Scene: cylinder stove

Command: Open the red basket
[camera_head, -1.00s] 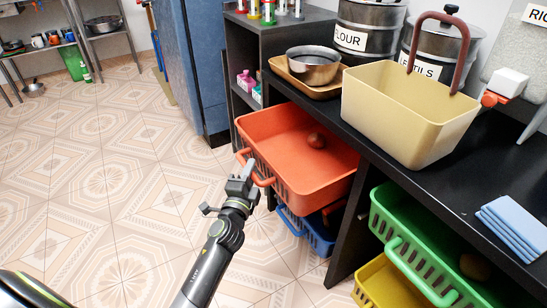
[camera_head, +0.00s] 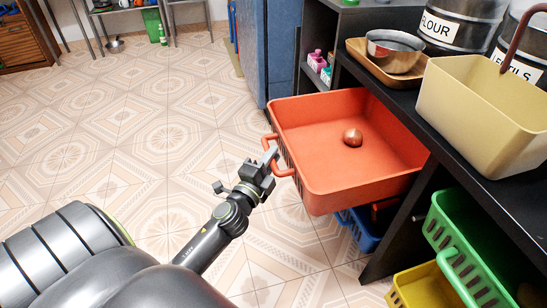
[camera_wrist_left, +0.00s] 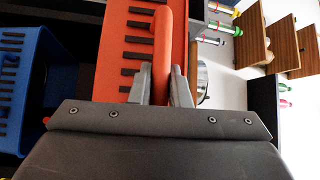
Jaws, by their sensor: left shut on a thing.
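The red basket (camera_head: 330,168) is an open-topped drawer with slotted sides, pulled well out from under the dark counter. A round reddish-brown item (camera_head: 352,137) lies inside it. Its handle (camera_head: 272,155) is a red bar on the front. My left gripper (camera_head: 270,162) is shut on this handle. In the left wrist view the handle (camera_wrist_left: 162,45) runs between the two fingers of the gripper (camera_wrist_left: 160,88), with the slotted basket front (camera_wrist_left: 115,45) behind. The right gripper does not show.
A blue basket (camera_head: 357,228) sits below the red one. Green (camera_head: 462,240) and yellow (camera_head: 425,287) baskets are at the right. A cream bin (camera_head: 480,105) and a metal bowl (camera_head: 393,50) on a tray stand on the counter. The tiled floor (camera_head: 130,130) at left is open.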

